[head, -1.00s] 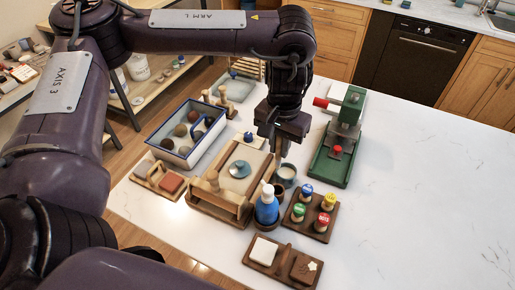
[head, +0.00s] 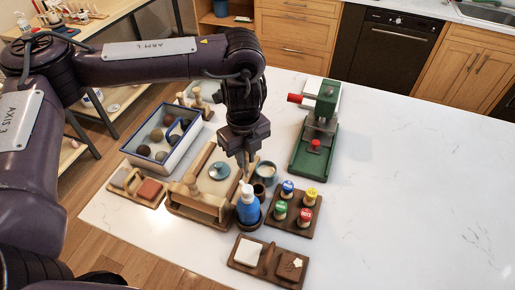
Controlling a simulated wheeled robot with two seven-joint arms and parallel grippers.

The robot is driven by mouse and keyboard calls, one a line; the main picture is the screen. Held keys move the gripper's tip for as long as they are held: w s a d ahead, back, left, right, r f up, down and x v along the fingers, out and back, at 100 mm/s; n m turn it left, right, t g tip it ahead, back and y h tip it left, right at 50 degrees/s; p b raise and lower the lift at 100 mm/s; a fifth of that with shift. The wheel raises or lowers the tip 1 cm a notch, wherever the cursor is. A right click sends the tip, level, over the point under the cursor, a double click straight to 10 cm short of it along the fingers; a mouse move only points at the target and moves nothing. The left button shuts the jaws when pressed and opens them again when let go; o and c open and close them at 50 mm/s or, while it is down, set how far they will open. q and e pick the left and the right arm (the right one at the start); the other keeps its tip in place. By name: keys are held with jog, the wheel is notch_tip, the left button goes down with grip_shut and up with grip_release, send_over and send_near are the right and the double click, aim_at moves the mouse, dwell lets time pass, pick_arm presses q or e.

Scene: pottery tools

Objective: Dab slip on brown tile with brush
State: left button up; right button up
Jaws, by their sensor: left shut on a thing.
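The brown tile (head: 291,266) with a pale mark lies on the right of a dark wooden tray (head: 266,263) near the front edge; a white tile (head: 248,251) lies on its left. A small grey-blue cup (head: 266,171) with pale contents, seemingly the slip, stands behind a dark little pot (head: 260,190). My left gripper (head: 244,162) points down just left of the cup, behind the blue bottle (head: 248,206). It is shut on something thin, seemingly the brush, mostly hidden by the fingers. My right gripper is not in view.
A blue-rimmed box of balls (head: 162,138) stands left. The counter's right side is clear.

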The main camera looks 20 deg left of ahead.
pick_arm(q)
jog(key=m, duration=0.3)
jog(key=m+p, duration=0.1)
jog(key=m, duration=0.1)
jog(key=shift+d+r+m, duration=0.3)
jog(key=shift+r, duration=0.05)
jog(key=m, duration=0.2)
jog(key=shift+d+r+m+p, duration=0.1)
jog(key=shift+d+m+p, duration=0.05)
jog(key=shift+m+p, duration=0.25)
jog(key=shift+s+d+f+m+b, duration=0.1)
jog(key=shift+d+f+m+b, duration=0.75)
jog(key=shift+m, duration=3.45)
jog(key=shift+s+f+m+p, duration=0.15)
jog(key=shift+f+m, duration=1.55)
jog(key=shift+m, duration=2.6)
jog(key=shift+s+d+f+m+b, duration=0.1)
jog(key=shift+d+f+m+b, duration=0.75)
jog(key=shift+m, duration=3.45)
jog(key=shift+a+f+p, duration=0.35)
jog(key=shift+a, duration=0.1)
jog(key=o, duration=0.9)
jog(key=shift+c, duration=0.2)
